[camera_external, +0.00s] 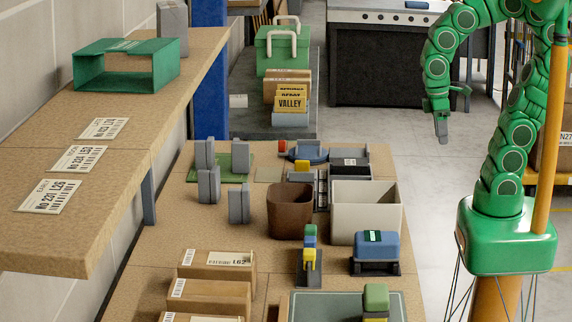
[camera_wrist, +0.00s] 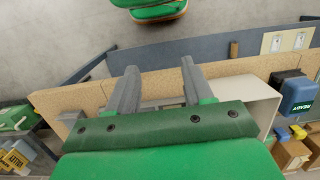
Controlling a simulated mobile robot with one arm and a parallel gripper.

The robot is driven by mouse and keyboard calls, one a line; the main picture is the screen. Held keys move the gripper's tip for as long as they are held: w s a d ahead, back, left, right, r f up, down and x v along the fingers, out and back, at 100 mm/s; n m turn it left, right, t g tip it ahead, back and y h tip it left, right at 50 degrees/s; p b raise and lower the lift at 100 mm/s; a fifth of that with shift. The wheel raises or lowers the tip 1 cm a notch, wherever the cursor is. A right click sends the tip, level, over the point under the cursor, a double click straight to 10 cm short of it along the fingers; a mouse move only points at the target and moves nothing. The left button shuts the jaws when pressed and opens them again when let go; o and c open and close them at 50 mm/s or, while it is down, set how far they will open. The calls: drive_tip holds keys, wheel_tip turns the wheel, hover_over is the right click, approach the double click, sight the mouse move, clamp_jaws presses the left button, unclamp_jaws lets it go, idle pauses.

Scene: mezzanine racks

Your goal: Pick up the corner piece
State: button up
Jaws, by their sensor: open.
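Several grey upright blocks, which look like corner pieces, stand at the back left of the lower bench. One grey block (camera_external: 239,204) stands apart in front, and another grey block (camera_external: 209,185) is to its left. Two more are behind, by a green plate (camera_external: 236,165). A similar grey block (camera_external: 172,28) stands on the upper shelf. I cannot tell which one is meant. My gripper (camera_external: 453,112) is open and empty, in the air right of the bench and well away from these blocks. In the wrist view my gripper (camera_wrist: 158,66) shows two spread grey fingers with nothing between them.
A brown bin (camera_external: 289,211) and a white bin (camera_external: 366,208) stand right of the blocks. Cardboard boxes (camera_external: 215,262) fill the bench's front left. The upper shelf (camera_external: 130,120) overhangs the left side, with a green open box (camera_external: 126,65). The floor (camera_external: 430,190) by my gripper is clear.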

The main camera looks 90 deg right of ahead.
drive_tip(key=w+r, duration=0.2)
drive_tip(key=w, duration=0.6)
drive_tip(key=w+r, duration=0.2)
drive_tip(key=w, duration=0.7)
drive_tip(key=t, duration=0.2)
hover_over(232, 223)
drive_tip(key=d, duration=0.1)
wheel_tip(232, 223, down, 14)
drive_tip(key=shift+d+r, duration=0.1)
drive_tip(key=shift+r, duration=0.05)
drive_tip(key=shift+w+a+f, duration=0.3)
drive_tip(key=shift+w+f, duration=0.05)
drive_tip(key=shift+w, duration=0.05)
drive_tip(key=shift+s+d+f, duration=0.1)
drive_tip(key=shift+s+f, duration=0.05)
drive_tip(key=shift+f, duration=1.8)
drive_tip(key=shift+s+d+f, duration=0.1)
drive_tip(key=shift+s+f, duration=0.05)
drive_tip(key=shift+f, duration=1.8)
clamp_jaws()
